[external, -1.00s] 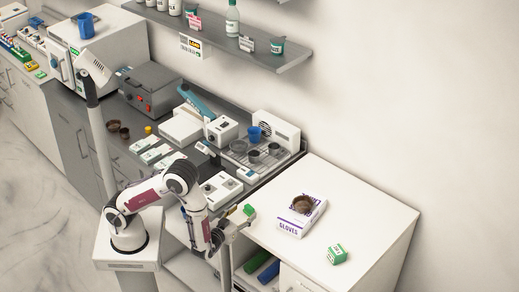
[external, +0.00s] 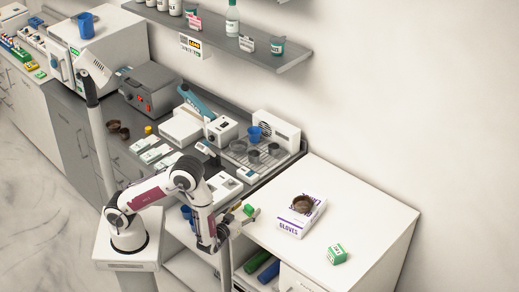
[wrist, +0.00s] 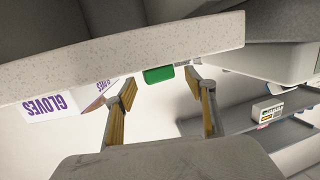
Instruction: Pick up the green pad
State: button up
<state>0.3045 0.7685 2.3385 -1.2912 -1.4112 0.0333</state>
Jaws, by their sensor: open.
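The green pad (external: 248,209) is a small green block near the left corner of the white cabinet top (external: 365,215). In the wrist view the green pad (wrist: 158,74) shows beyond and between my fingertips; its upper part is cut off by a pale speckled surface. My gripper (external: 251,215) is at that corner, right by the pad. In the wrist view my gripper (wrist: 161,87) is open, with a finger on each side and nothing held. I cannot tell whether a finger touches the pad.
A glove box (external: 302,214) with a brown ring-shaped item (external: 303,204) stands right of the pad. A green-and-white box (external: 337,253) lies further right. Lab devices, including a white box with a knob (external: 222,131), crowd the grey bench behind. A wall shelf (external: 215,38) hangs above.

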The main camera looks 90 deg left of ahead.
jog(key=shift+x, duration=1.1)
jog(key=c, duration=1)
